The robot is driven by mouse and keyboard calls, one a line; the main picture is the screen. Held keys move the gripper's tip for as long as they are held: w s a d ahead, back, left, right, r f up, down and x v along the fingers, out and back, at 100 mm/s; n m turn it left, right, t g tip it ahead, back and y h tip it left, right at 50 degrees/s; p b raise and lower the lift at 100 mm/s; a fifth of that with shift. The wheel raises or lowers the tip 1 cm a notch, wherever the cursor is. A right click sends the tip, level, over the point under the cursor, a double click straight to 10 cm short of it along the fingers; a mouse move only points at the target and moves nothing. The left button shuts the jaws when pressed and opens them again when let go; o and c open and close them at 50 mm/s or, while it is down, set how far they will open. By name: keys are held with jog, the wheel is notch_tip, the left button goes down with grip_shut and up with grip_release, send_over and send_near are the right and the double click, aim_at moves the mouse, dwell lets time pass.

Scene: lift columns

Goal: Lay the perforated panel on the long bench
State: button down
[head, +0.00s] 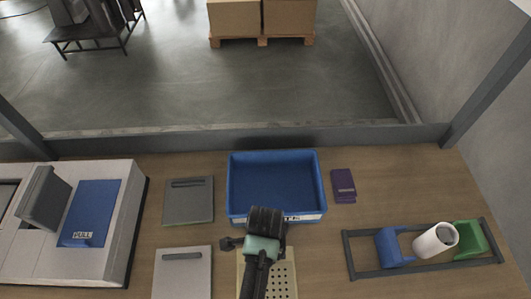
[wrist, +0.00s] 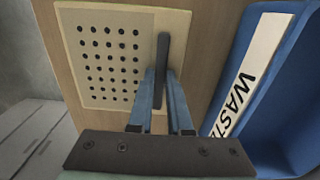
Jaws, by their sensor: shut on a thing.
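The perforated panel (head: 284,280) is cream with rows of dark holes. It shows at the bottom middle of the head view, partly hidden by my arm, and in the wrist view (wrist: 112,58). A dark bar handle (wrist: 162,52) stands along one side of it. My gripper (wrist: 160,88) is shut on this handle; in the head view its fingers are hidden. The panel is over the wooden bench top (head: 215,240), just in front of the blue bin. I cannot tell whether it touches the wood.
The blue waste bin (head: 275,178) is close to my gripper. Two grey panels (head: 188,205) (head: 183,275) lie to the left, beside a white machine (head: 120,215). Bare wood lies between bin and rack.

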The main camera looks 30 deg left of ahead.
jog(key=c, duration=0.8)
grip_release()
jog(key=shift+f, duration=0.1)
jog(key=shift+c, duration=0.2)
notch_tip(320, 180, up, 12)
